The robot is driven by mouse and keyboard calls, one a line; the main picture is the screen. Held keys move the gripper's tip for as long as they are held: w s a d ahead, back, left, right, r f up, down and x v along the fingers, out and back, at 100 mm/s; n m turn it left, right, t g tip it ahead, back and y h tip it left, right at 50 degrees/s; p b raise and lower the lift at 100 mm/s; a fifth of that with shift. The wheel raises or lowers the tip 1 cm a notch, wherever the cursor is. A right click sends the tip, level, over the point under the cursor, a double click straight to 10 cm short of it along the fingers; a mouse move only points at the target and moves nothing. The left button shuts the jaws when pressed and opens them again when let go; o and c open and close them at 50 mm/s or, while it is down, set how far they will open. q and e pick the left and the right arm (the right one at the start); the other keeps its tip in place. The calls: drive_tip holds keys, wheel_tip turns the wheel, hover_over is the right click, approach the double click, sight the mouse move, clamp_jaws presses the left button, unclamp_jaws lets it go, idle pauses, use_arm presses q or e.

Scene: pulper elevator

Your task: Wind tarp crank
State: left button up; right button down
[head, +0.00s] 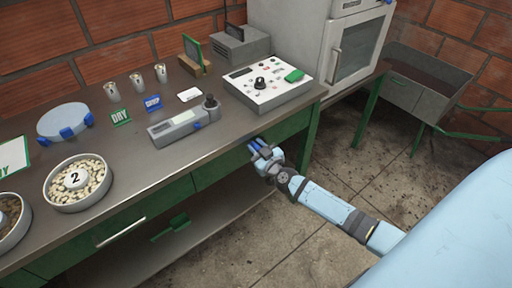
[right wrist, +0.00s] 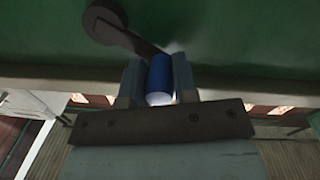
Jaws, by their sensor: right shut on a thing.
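The crank has a round grey hub and a flat grey arm (right wrist: 120,28) mounted against a green surface, and a blue handle (right wrist: 159,76) at the arm's end, seen in the right wrist view. My right gripper (right wrist: 158,85) is shut on the blue handle, with one finger on each side of it. In the head view my right gripper (head: 264,153) is at the front edge of the workbench, and most of the crank is hidden there. The tarp cannot be made out. My left gripper is not in view.
The workbench (head: 165,170) holds a bowl of beans (head: 97,188), a grey meter (head: 178,124), a control box (head: 266,82) and several metal cups. A white oven-like cabinet (head: 352,50) stands behind. The floor (head: 390,175) right of the bench is open, up to a grey metal bin (head: 425,80).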

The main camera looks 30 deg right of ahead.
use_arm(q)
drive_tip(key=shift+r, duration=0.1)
use_arm(e)
drive_tip(key=n+p, duration=0.1)
drive_tip(key=f+n+p, duration=0.1)
drive_tip(key=n, duration=0.1)
drive_tip(key=shift+a+p, duration=0.3)
drive_tip(key=shift+a, duration=0.1)
wheel_tip(320, 180, down, 4)
drive_tip(key=n, duration=0.2)
drive_tip(key=n+p, duration=0.1)
drive_tip(key=n, duration=0.4)
drive_tip(key=shift+f+n+t+p, duration=0.25)
drive_tip(key=shift+n+t+p, duration=0.05)
drive_tip(key=shift+n+p, duration=0.1)
drive_tip(key=shift+d+f+n+y, duration=0.2)
drive_tip(key=shift+f+n+y, duration=0.15)
drive_tip(key=shift+n, duration=0.45)
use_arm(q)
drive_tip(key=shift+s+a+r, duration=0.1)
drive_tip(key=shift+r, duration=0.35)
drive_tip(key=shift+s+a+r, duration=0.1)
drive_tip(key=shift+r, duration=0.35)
use_arm(e)
drive_tip(key=shift+f, duration=0.1)
drive_tip(key=shift+d+n, duration=0.1)
drive_tip(key=shift+n, duration=0.3)
drive_tip(key=shift+s, duration=0.1)
